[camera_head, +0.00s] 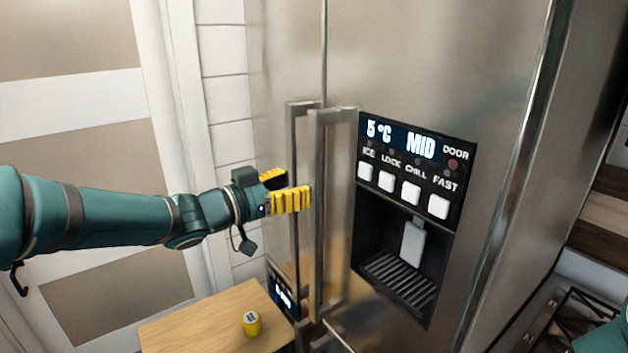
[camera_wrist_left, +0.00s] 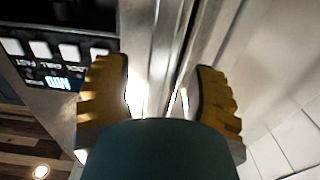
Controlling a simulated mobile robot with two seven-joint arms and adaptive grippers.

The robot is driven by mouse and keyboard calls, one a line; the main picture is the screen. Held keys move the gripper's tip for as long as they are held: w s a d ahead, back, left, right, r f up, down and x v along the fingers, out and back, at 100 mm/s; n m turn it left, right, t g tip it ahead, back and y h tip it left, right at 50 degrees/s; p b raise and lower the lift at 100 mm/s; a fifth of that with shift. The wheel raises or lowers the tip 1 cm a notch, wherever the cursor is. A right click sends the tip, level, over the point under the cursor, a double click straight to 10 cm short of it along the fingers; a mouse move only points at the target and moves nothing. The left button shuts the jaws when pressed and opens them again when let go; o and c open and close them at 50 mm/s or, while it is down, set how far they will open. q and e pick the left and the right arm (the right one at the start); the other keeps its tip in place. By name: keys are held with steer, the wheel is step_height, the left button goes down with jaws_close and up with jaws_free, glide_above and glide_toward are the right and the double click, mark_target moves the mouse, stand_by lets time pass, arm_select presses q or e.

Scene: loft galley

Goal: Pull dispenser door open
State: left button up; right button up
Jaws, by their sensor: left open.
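The steel dispenser door (camera_head: 430,60) is the right-hand fridge door and carries a black dispenser panel (camera_head: 412,160). It looks shut. Its long upright bar handle (camera_head: 320,215) runs along its left edge, beside the neighbouring door's handle (camera_head: 294,150). My left gripper (camera_head: 287,188) is open, with its yellow fingers at the handles from the left. In the left wrist view, the open fingers of the gripper (camera_wrist_left: 163,95) lie either side of the metal bars. I cannot tell whether they touch a handle. My right gripper is out of view.
A wooden surface (camera_head: 200,322) below my left arm holds a small yellow container (camera_head: 252,323). A small lit display (camera_head: 283,290) stands at its right end. White tiles (camera_head: 224,95) line the wall left of the fridge. A black rack (camera_head: 560,325) is at the lower right.

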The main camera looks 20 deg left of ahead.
mark_target(311, 181)
arm_select(q)
steer(key=shift+x, duration=2.55)
jaws_close()
